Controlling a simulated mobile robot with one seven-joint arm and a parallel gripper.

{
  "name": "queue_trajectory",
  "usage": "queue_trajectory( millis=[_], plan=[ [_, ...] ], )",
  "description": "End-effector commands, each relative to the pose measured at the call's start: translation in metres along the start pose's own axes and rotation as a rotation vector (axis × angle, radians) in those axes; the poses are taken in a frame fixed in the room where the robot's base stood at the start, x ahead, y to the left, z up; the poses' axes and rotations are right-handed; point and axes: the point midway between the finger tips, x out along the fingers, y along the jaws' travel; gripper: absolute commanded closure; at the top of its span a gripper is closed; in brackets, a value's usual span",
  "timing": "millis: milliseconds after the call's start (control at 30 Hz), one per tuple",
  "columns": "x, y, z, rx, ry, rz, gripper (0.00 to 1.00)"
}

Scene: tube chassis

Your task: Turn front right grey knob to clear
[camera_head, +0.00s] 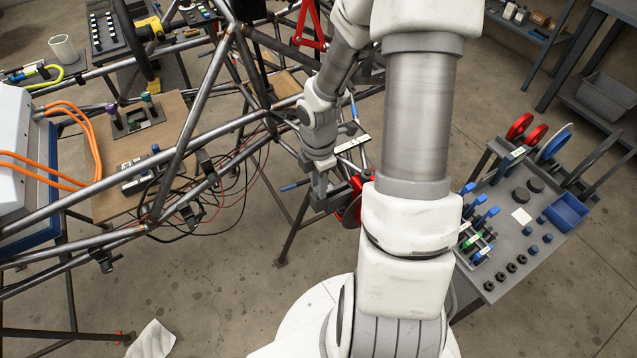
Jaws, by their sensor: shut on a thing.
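My arm reaches down over the tube chassis (182,139) in the head view. My gripper (325,203) is at its lower right side, beside a red and black part (350,200). The gripper is shut on a small part there, apparently the grey knob. The part is too small and too covered by the gripper for me to tell its shape or how far it is turned. My thick upper arm hides the area just right of the red part.
A cart (548,243) at the right carries blue-handled tools, dark knobs and a blue bin (565,212). Red and black cables (215,190) hang in the chassis left of my gripper. A white case (20,150) with orange cables stands far left.

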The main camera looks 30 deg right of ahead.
Motion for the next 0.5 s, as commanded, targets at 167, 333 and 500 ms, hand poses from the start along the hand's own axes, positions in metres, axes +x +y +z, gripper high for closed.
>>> queue_trajectory(
  millis=[167,333,500],
  plan=[
    [-0.0003,0.0,-0.0001,0.054,0.0,0.0,1.0],
    [-0.0003,0.0,-0.0002,0.158,-0.001,0.001,1.0],
    [-0.0002,0.0,-0.0004,0.307,-0.001,0.001,1.0]
  ],
)
